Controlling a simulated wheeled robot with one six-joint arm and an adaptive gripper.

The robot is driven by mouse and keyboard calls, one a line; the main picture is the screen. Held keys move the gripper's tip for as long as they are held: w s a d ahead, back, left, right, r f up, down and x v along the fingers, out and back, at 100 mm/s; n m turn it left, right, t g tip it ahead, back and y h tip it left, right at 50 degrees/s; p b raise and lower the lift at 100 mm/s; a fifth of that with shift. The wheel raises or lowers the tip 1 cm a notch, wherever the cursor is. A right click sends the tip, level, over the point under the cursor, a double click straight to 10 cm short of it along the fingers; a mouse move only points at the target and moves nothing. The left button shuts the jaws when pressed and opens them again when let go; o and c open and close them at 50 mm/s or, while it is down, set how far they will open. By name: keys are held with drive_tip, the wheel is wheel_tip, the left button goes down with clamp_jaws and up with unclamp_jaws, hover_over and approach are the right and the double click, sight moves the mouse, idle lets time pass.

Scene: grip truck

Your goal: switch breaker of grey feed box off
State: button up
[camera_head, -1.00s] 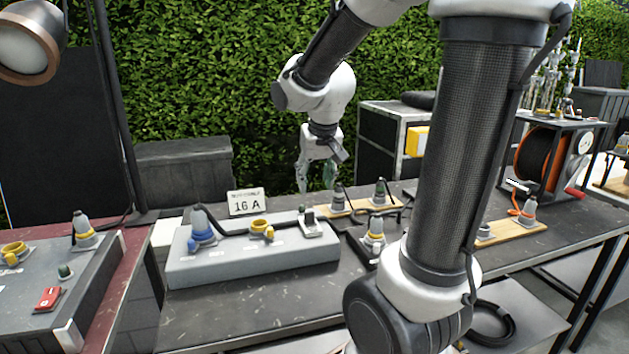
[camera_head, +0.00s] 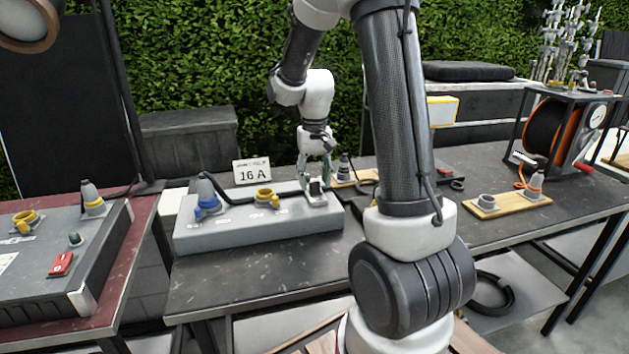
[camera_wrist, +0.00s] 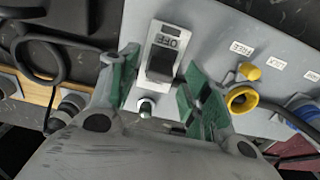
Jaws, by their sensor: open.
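The grey feed box (camera_head: 262,238) stands on the dark table in the head view, with a blue plug and a yellow socket on top. Its breaker (camera_head: 316,188) is at the right end of the top. In the wrist view the breaker's black lever (camera_wrist: 162,62) sits on a pale plate marked OFF (camera_wrist: 166,40); I cannot tell which way it is set. My gripper (camera_head: 315,172) points down at the breaker, open and empty. In the wrist view its green-padded fingers (camera_wrist: 158,84) stand on either side of the breaker; contact cannot be told.
A 16 A sign (camera_head: 252,171) stands behind the box. A yellow socket (camera_wrist: 243,98) and a small metal knob (camera_wrist: 146,107) are near the fingers. Another box with a red switch (camera_head: 61,264) stands left. A cable reel (camera_head: 560,130) is at right. The table front is clear.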

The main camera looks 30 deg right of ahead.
drive_tip(key=shift+f, duration=0.55)
drive_tip(key=c, duration=1)
drive_tip(key=shift+s+a+t+h, duration=0.15)
drive_tip(key=shift+s+t+h, duration=0.35)
drive_tip(key=shift+t, duration=0.8)
drive_tip(key=o, duration=1)
drive_tip(key=d+v, duration=0.1)
drive_tip(key=v, duration=1.1)
drive_tip(key=shift+s+a, duration=0.15)
drive_tip(key=shift+a, duration=0.25)
